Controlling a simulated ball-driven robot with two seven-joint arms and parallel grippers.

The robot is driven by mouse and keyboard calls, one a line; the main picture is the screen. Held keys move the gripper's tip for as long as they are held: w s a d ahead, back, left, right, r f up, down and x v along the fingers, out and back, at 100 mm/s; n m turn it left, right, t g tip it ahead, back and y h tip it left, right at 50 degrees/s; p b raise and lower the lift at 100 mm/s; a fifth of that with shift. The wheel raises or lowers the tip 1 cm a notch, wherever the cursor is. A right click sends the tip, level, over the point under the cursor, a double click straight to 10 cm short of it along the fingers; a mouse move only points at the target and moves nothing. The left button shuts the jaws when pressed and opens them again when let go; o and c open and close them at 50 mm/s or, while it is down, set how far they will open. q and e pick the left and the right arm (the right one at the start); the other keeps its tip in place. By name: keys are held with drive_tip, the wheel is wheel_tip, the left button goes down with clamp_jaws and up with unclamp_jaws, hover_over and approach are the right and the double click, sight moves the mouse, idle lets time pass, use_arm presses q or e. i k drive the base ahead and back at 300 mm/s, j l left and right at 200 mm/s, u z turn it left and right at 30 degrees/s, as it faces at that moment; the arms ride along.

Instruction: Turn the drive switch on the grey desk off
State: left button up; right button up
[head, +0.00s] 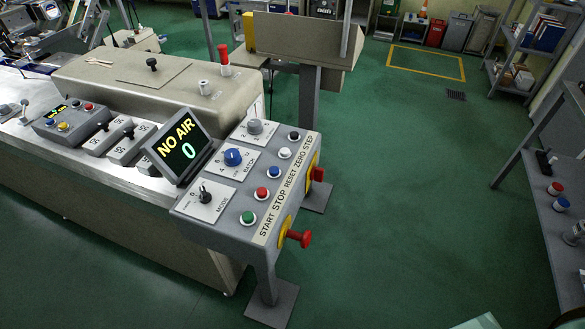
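The grey desk (232,210) is a sloped control panel on a post, left of centre in the head view. No label reading "drive" is legible, so I cannot tell which one is the drive switch. A green button (247,218), a red button (262,193) and other buttons run along START, STOP, RESET, ZERO, STEP. A tilted screen (181,147) reads "NO AIR 0". Neither gripper is in view.
Two red knobs on yellow plates stick out from the desk's right side, the nearer one (299,238) lower. A long beige machine (160,85) lies behind and left. A grey bench (545,215) stands at the right edge. The green floor (400,200) between is clear.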

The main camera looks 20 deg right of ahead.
sight(317, 174)
drive_tip(key=i+l+u, duration=0.1)
drive_tip(key=l+u, duration=0.6)
drive_tip(key=l, duration=0.2)
drive_tip(key=l+u, duration=0.35)
drive_tip(key=l, duration=0.15)
